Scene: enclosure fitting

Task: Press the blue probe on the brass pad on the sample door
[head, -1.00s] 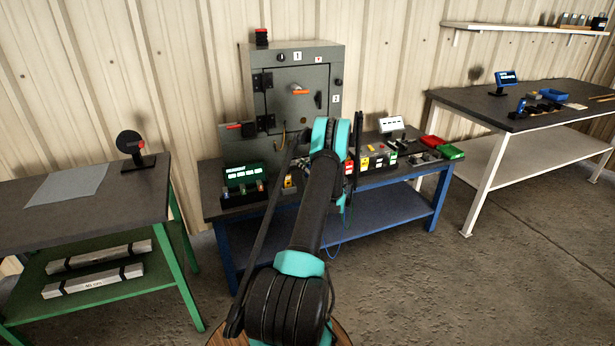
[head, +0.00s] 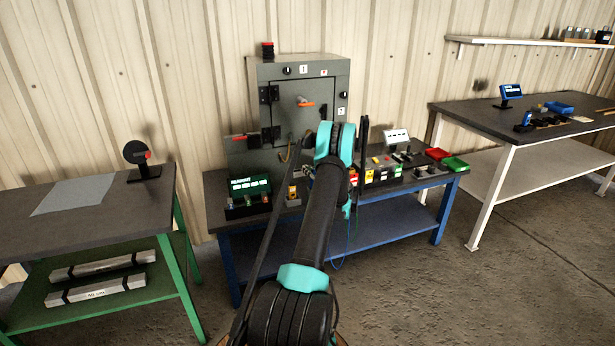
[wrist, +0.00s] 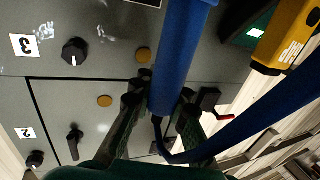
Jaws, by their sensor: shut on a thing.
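The blue probe (wrist: 180,60) is a thick blue cylinder held between the dark fingers of my gripper (wrist: 163,95) in the wrist view. The grey sample door (wrist: 55,105) is outlined by a dark seam and bears a brass pad (wrist: 105,101), left of the fingers. A second brass pad (wrist: 144,55) sits on the grey panel outside the seam. I cannot tell the gap between the probe and either pad. In the head view the door (head: 315,115) is shut on the grey cabinet, and my arm hides the gripper and probe.
A black knob (wrist: 75,52) and a black latch (wrist: 74,142) stick out near the pads. A red-tipped lever (wrist: 215,113) is right of the fingers, and a yellow device (wrist: 285,35) is at upper right. The blue bench (head: 385,218) carries several small items.

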